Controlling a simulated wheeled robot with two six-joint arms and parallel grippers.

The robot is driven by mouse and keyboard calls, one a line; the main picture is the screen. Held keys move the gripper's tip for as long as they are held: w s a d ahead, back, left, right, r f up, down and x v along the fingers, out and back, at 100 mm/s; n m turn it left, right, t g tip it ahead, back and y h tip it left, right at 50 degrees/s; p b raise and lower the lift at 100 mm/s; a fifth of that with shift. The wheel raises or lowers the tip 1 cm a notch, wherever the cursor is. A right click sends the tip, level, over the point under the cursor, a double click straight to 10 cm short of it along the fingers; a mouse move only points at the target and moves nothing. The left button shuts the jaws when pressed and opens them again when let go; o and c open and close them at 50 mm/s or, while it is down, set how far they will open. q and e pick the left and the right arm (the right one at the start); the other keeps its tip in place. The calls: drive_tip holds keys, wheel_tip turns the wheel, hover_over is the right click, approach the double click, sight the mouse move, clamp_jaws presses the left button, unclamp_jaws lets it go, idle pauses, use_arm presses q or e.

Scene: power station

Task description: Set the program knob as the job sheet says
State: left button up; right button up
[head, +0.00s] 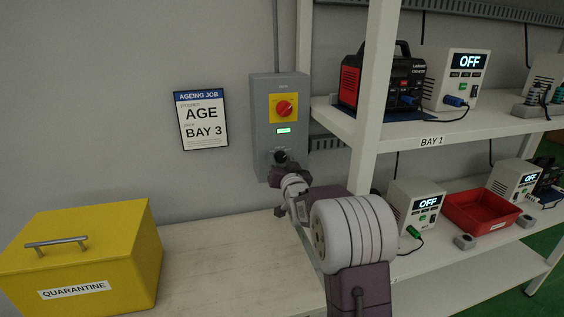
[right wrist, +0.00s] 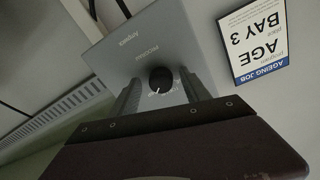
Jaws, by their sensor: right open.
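The job sheet (head: 202,120) on the wall reads "AGEING JOB", program AGE, place BAY 3. It also shows upside down in the right wrist view (right wrist: 258,42). The grey control box (head: 262,125) carries a black program knob (head: 281,157) low on its front. In the right wrist view the knob (right wrist: 161,78) is round with a white pointer mark toward the bottom of the picture. Its setting labels are too small or hidden to read. My right gripper (right wrist: 162,90) is open, its two fingers either side of the knob; contact is unclear. My left gripper is not in view.
A red rotary switch (head: 285,108) on a yellow plate and a lit green display (head: 284,130) sit above the knob. A white shelf post (head: 374,90) stands close right. A yellow quarantine box (head: 85,255) stands at left; the bench (head: 215,265) beside it is clear.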

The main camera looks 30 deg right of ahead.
clamp_jaws()
